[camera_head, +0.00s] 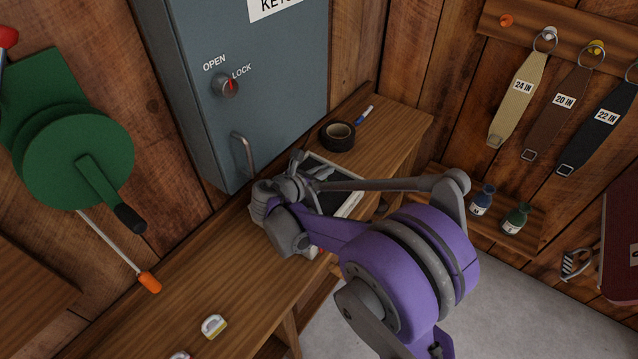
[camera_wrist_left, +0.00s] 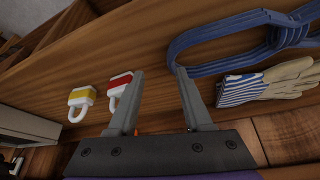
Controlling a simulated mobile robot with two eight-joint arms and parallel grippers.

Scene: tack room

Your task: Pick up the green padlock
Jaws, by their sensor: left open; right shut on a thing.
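The green padlock cannot be made out in either view. My right gripper (camera_head: 290,198), on the purple arm, is over the bench next to a dark tray. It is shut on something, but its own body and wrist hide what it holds. My left gripper (camera_wrist_left: 161,75) is open and empty in the left wrist view. A red-and-white padlock (camera_wrist_left: 120,88) lies just left of its left finger. A yellow-and-white padlock (camera_wrist_left: 81,99) lies further left; a yellow-and-white one also shows on the bench in the head view (camera_head: 214,326).
The dark tray (camera_head: 350,206) and a black tape roll (camera_head: 338,136) stand on the wooden bench (camera_head: 185,270). A grey key cabinet (camera_head: 265,100) hangs behind. A blue strap (camera_wrist_left: 200,42) and striped gloves (camera_wrist_left: 265,84) lie right of my left gripper. Bench front is mostly clear.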

